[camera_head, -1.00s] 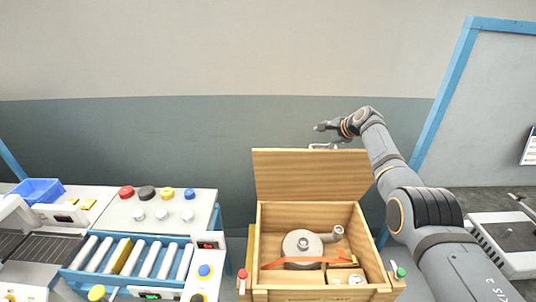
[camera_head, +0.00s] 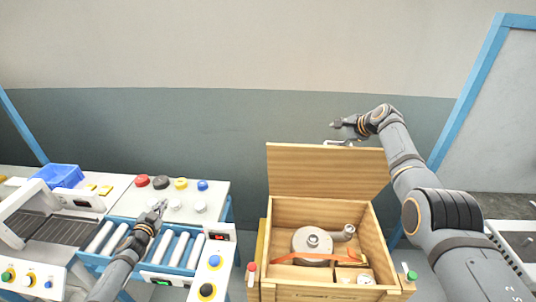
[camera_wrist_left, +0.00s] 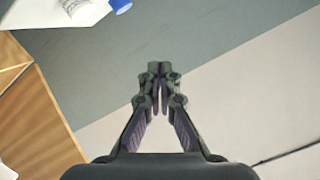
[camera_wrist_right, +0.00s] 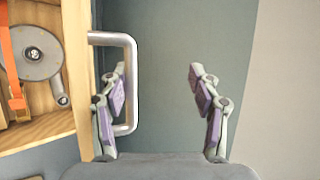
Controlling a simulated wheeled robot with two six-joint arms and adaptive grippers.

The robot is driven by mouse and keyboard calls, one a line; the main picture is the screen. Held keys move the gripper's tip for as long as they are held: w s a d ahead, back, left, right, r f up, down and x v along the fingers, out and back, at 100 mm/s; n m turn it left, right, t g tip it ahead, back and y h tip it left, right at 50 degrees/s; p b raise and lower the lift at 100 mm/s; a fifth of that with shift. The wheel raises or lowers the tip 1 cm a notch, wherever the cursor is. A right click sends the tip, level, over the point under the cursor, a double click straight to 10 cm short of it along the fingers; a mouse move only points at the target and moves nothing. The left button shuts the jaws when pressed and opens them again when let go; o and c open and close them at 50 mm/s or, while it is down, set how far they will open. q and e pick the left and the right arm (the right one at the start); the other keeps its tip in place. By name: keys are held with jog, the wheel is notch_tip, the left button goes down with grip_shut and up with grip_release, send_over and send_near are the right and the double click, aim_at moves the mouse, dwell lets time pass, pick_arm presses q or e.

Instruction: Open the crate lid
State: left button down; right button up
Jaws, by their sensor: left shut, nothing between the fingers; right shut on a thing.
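The wooden crate (camera_head: 330,291) stands at right of centre in the head view. Its lid (camera_head: 325,170) stands raised at the back edge. Inside lies a round grey blower (camera_head: 312,240) under an orange strap (camera_head: 305,258). My right gripper (camera_head: 337,124) is at the lid's top edge, by the metal handle (camera_head: 340,143). In the right wrist view the handle (camera_wrist_right: 131,85) lies between the fingers, close to the left one. The fingers look spread there, but they are on the handle. My left gripper (camera_head: 160,207) is shut and empty above the bench at left.
A blue roller conveyor (camera_head: 150,268) and a panel with coloured knobs (camera_head: 170,214) stand left of the crate. A blue bin (camera_head: 62,176) is further left. A blue frame (camera_head: 470,85) rises at right. The wall behind the lid is bare.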

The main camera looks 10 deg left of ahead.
pick_arm(q)
jog(key=s+d+r+m+h, duration=0.1)
jog(key=d+r+m+h, duration=0.45)
jog(key=d+m, duration=0.4)
jog(key=s+d+r+m+h, duration=0.1)
jog(key=d+r+m+h, duration=0.5)
jog(key=d, duration=0.6)
jog(key=s+d+r+m+h, duration=0.2)
jog(key=d+r+m+h, duration=0.35)
jog(key=d+m, duration=0.5)
pick_arm(e)
jog(key=shift+w+d+t, duration=0.1)
jog(key=shift+w+t, duration=0.3)
pick_arm(q)
jog(key=w+a+x, duration=0.2)
jog(key=x, duration=1.1)
jog(key=shift+w+n+g+y, duration=0.25)
jog(key=shift+n+g+y, duration=0.05)
jog(key=shift+n+g, duration=0.1)
jog(key=shift+w+r+n+y, duration=0.15)
jog(key=shift+w+r, duration=0.15)
jog(key=shift+w, duration=0.25)
jog(key=shift+w+r+n+y, duration=0.15)
jog(key=shift+w+r, duration=0.15)
jog(key=shift+w, duration=0.25)
